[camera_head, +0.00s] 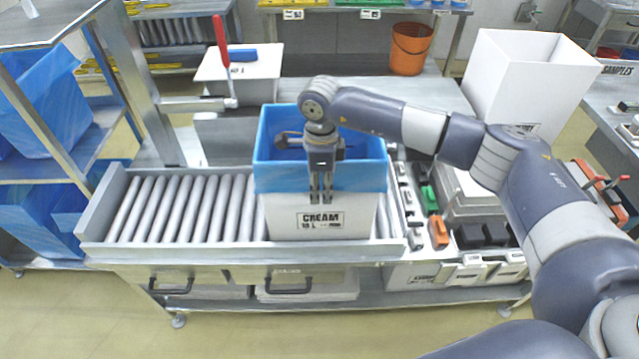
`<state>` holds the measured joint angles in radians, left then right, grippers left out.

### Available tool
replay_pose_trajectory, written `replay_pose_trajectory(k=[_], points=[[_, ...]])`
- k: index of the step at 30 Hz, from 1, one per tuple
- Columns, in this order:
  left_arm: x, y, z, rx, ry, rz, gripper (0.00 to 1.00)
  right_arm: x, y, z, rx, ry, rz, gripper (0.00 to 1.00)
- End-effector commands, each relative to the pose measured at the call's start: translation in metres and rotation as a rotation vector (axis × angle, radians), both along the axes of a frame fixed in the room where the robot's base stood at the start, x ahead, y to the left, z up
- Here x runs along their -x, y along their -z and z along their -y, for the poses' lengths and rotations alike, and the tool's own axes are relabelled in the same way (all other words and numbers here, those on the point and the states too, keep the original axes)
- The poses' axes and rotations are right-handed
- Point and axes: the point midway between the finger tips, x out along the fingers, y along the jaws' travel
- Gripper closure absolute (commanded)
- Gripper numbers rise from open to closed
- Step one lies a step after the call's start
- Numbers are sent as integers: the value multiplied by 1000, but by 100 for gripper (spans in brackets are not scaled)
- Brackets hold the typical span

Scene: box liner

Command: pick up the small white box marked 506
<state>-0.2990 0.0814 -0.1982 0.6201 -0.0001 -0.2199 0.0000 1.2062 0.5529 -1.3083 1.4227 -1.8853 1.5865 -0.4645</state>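I cannot make out a small white box marked 506; no label with that number is readable. Small white pieces (468,268) lie at the front right of the bench, their marks too small to read. My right gripper (320,199) points down at the front of a white box marked CREAM (285,218), which has a blue liner (275,172) folded over its rim. Its two fingers are apart, with a narrow gap and nothing visible between them. I cannot tell whether they touch the liner. My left gripper is out of view.
The CREAM box stands on a roller conveyor (165,205), whose left part is clear. A tall white box (510,85) stands at the back right. Small green, orange and black parts (438,230) crowd the bench right of the conveyor. A red-handled lever (222,45) rises behind.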

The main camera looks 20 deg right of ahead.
Motion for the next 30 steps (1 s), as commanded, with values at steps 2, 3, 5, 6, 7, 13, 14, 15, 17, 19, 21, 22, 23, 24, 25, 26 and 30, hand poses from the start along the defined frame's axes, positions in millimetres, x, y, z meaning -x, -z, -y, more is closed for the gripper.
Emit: replay_pose_trajectory(k=[2, 3, 5, 6, 7, 13, 14, 15, 17, 19, 21, 22, 23, 24, 25, 26, 30], points=[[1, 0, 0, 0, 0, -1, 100, 0, 0, 0, 0, 0, 0, 79], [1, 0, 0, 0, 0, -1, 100, 0, 0, 0, 0, 0, 0, 88], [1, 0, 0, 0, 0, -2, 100, 0, 0, 0, 0, 0, 0, 100], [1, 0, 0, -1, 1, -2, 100, 0, 0, 0, -1, 0, 0, 100], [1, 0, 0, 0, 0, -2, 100, 0, 0, 0, -1, 0, 0, 100], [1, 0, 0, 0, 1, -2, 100, -1, -2, 0, -1, 0, 3, 100], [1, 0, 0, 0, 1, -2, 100, -1, -2, 0, -1, 0, 3, 100], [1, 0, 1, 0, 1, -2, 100, -1, -2, 0, -1, 0, 3, 100], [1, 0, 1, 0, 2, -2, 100, -1, -2, 0, -1, 0, 2, 100], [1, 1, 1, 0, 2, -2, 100, -1, -2, 0, -2, 0, 3, 100], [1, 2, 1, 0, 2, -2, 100, -1, -3, 0, -2, 0, 3, 100], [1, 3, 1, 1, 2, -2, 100, -1, -4, 0, -2, 0, 4, 100], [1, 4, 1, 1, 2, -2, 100, -1, -5, -1, -2, 0, 4, 100], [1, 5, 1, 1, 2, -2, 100, -1, -7, -1, -3, 0, 4, 100], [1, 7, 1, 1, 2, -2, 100, -1, -9, -1, -3, -1, 4, 100], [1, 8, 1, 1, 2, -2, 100, -1, -11, -1, -3, -1, 4, 100], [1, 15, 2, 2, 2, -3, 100, -1, -22, 0, -2, -1, 5, 100]])
